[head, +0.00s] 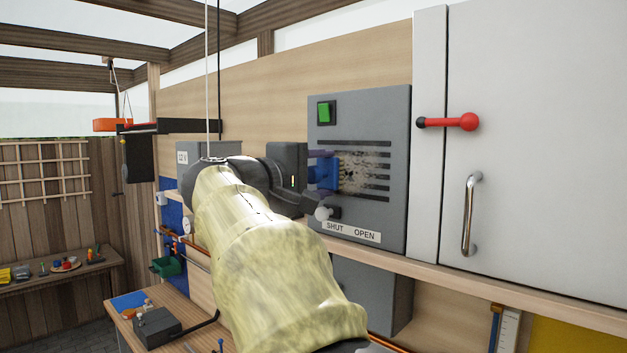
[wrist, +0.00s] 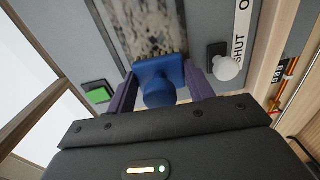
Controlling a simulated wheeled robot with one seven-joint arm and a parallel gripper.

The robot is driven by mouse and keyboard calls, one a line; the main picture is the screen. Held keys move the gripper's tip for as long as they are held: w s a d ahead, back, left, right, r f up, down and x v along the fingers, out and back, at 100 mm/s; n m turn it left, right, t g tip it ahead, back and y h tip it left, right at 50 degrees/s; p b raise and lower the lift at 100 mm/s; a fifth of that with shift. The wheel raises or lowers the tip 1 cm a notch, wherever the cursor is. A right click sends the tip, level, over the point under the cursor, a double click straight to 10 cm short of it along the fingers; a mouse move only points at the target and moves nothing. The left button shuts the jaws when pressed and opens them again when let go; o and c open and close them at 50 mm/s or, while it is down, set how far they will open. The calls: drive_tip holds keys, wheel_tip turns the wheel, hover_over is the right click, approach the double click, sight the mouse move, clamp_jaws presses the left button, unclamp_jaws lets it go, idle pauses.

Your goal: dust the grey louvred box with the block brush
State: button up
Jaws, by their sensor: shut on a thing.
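The grey louvred box (head: 390,220) hangs on the wooden wall, with dark horizontal slots across its front. A patch of pale, speckled dust (head: 368,172) lies over the middle of the slots. It also shows in the wrist view (wrist: 145,25). My gripper (head: 312,178) is shut on the blue block brush (head: 326,172), held by its rounded knob between purple fingers in the wrist view (wrist: 160,90). The brush is at the left edge of the dust, at or very near the box's face; I cannot tell whether it touches.
A green switch (head: 324,112) sits at the box's upper left. A white-knobbed lever (head: 323,213) stands out below the slots, above a SHUT/OPEN label (head: 351,231). At right is a white cabinet (head: 550,130) with a red latch (head: 448,122) and a metal handle (head: 470,215).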

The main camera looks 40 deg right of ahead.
idle(0.3)
drive_tip(key=shift+s+d+b, duration=0.15)
drive_tip(key=shift+s+b, duration=0.3)
drive_tip(key=shift+s, duration=0.35)
drive_tip(key=shift+s+d+b, duration=0.1)
drive_tip(key=shift+s+b, duration=0.3)
drive_tip(key=shift+s, duration=0.35)
drive_tip(key=shift+s, duration=0.1)
drive_tip(key=shift+s+f+b, duration=0.1)
drive_tip(key=shift+s+b, duration=0.35)
drive_tip(key=shift+s, duration=0.05)
drive_tip(key=shift+s+d+b, duration=0.15)
drive_tip(key=shift+s+b, duration=0.2)
drive_tip(key=shift+s, duration=0.65)
drive_tip(key=shift+s, duration=0.1)
drive_tip(key=shift+s+d+b, duration=0.1)
drive_tip(key=shift+s+b, duration=0.65)
drive_tip(key=shift+s, duration=0.75)
drive_tip(key=shift+w, duration=0.15)
